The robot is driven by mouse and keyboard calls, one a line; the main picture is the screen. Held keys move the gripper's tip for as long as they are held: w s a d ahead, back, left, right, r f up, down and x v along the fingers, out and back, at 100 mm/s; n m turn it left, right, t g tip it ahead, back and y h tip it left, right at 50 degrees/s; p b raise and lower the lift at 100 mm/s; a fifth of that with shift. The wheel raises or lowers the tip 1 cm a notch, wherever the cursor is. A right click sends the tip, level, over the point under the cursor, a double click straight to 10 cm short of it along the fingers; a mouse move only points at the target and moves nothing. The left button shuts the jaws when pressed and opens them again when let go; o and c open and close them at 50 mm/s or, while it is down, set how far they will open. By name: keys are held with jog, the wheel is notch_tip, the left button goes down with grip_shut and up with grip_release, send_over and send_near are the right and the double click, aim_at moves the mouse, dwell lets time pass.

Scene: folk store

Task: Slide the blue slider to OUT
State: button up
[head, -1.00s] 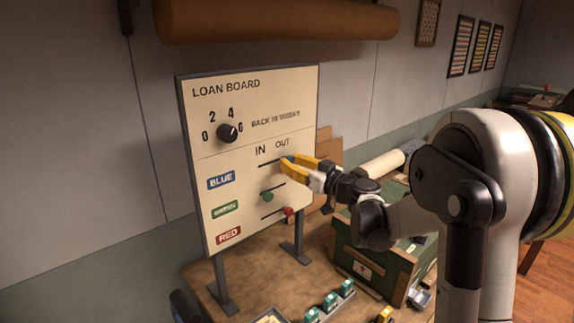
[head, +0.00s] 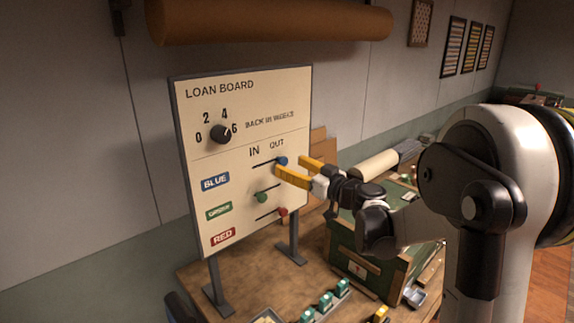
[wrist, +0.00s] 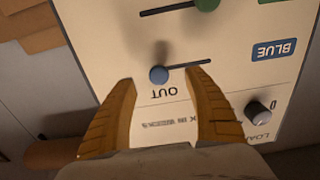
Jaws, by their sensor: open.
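The loan board (head: 235,108) stands upright on two legs on the table. Its blue slider knob (head: 281,161) sits at the OUT end of its slot, under the word OUT. In the wrist view, upside down, the blue knob (wrist: 158,75) is at the slot's end beside the word OUT. My gripper (head: 293,169) is open, with yellow fingers just in front of the board near the blue knob. In the wrist view the open fingers (wrist: 163,85) flank the knob with gaps on both sides, so neither visibly touches it.
The green knob (head: 261,197) is toward IN and the red knob (head: 282,212) toward OUT, both below the blue slot. A dial (head: 221,133) is at the board's upper left. A green crate (head: 345,248) and several small teal items (head: 326,301) are on the table.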

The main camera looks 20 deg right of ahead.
jog(key=v, duration=0.6)
dwell(0.3)
jog(key=s+a+f+m+g+h+b, duration=0.1)
jog(key=s+a+f+g+b, duration=0.2)
jog(key=s+a, duration=0.4)
jog(key=s+a+f+g+b, duration=0.1)
jog(key=s+a+f+g, duration=0.2)
jog(key=s+a+f, duration=0.35)
jog(key=s+d+f+m+g+h+b, duration=0.1)
jog(key=s+f+h, duration=0.2)
jog(key=s, duration=0.5)
jog(key=s+d+f+m+g+h+b, duration=0.1)
jog(key=s+f+m+g+h, duration=0.1)
jog(key=s+f, duration=0.3)
jog(key=s, duration=0.2)
jog(key=shift+s+d+f+h+b, duration=0.25)
jog(key=shift+s+d+h+b, duration=0.05)
jog(key=shift+s+h+b, duration=0.1)
